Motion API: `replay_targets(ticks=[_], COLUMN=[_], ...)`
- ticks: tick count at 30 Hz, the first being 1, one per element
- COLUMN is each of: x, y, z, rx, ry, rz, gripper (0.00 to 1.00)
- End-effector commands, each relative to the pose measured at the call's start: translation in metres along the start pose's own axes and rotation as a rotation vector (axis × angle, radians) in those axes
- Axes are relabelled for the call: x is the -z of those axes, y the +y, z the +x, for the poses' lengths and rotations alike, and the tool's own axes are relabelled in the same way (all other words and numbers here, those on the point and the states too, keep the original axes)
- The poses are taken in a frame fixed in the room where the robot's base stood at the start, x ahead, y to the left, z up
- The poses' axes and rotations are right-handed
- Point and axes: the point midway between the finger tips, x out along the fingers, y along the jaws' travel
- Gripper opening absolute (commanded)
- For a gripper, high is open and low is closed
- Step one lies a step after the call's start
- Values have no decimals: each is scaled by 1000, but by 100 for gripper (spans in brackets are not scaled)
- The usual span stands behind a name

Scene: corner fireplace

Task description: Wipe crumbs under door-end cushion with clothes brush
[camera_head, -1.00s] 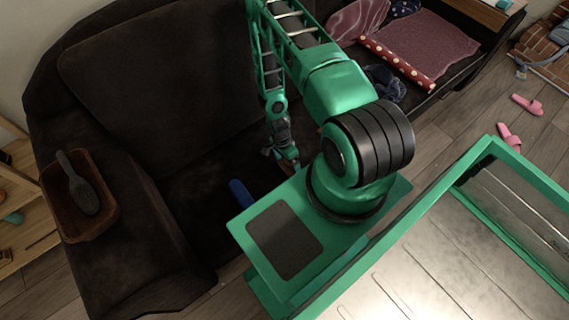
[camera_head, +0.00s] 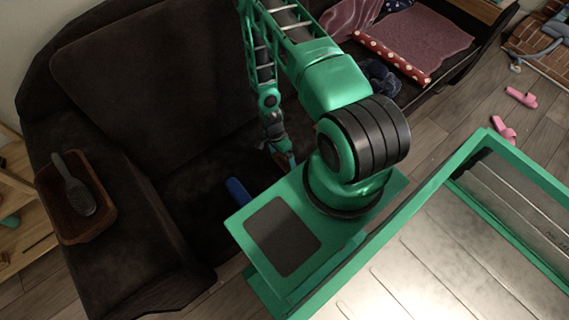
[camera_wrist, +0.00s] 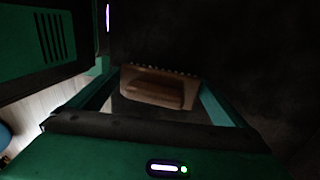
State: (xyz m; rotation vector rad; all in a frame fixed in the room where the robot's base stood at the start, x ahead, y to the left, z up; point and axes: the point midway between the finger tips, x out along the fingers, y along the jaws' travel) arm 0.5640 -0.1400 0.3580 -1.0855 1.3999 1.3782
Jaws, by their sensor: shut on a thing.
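My gripper (camera_wrist: 158,98) is shut on a brown wooden brush (camera_wrist: 155,88), taken to be the clothes brush, with a row of pale tufts along its upper edge in the wrist view. In the head view my gripper (camera_head: 287,158) is low over the dark sofa seat (camera_head: 205,195), close to my base; the brush is mostly hidden there. A large dark cushion (camera_head: 150,80) leans against the sofa back. I cannot tell whether it is the door-end cushion. No crumbs can be made out, and I cannot tell whether the brush touches the fabric.
A blue object (camera_head: 238,190) lies on the seat, left of my gripper. A wooden tray (camera_head: 48,190) holding a dark hairbrush (camera_head: 75,188) sits on the left armrest. A red dotted roll (camera_head: 392,56) and dark bundled cloth (camera_head: 380,78) lie at right. Pink slippers (camera_head: 521,96) are on the floor.

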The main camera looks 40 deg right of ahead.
Motion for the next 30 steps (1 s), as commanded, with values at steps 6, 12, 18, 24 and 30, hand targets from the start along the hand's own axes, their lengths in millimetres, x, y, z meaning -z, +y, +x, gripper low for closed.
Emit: replay_targets(ticks=[6, 12, 18, 24, 30], x=[0, 0, 0, 0, 0], y=[-5, -14, -29, -42, -46], z=[-2, -4, -8, -13, -14], rx=[-1, 1, 0, 0, -1], ry=[0, 0, 0, 0, 0], rz=[0, 0, 0, 0, 0], gripper=[62, 62, 62, 62, 62])
